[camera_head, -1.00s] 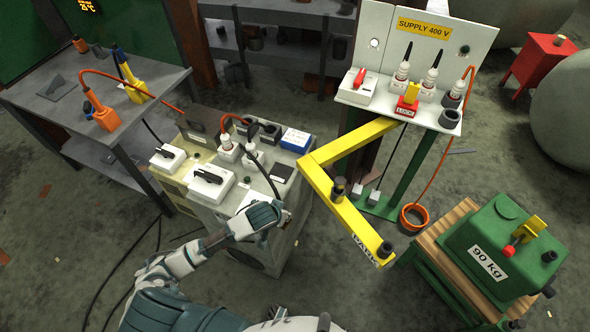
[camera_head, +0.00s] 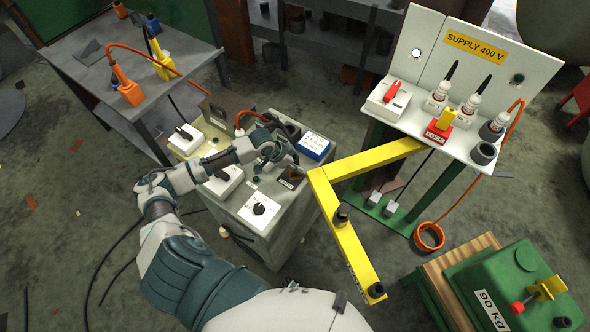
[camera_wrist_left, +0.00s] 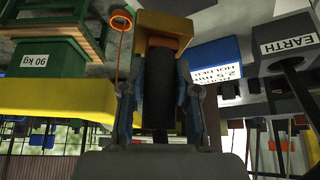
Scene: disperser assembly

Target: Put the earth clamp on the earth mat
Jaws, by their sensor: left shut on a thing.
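My left gripper (camera_head: 279,156) is over the top of the grey cabinet (camera_head: 277,232). In the left wrist view its fingers (camera_wrist_left: 158,88) are shut on a dark elongated thing (camera_wrist_left: 159,75) with an orange part at its far end. I cannot tell for sure that this is the earth clamp. A dark block with an EARTH label (camera_wrist_left: 288,44) is at the upper right of the wrist view, apart from the fingers. On the cabinet, a dark labelled piece (camera_head: 291,178) lies just beside the gripper. I cannot make out the earth mat for sure. My right gripper is not in view.
A blue box (camera_head: 315,146) and a white knob switch (camera_head: 260,207) are on the cabinet close to the gripper. A yellow bar frame (camera_head: 345,235) stands to the right, before the supply panel (camera_head: 485,60). A grey bench (camera_head: 95,75) is at the left.

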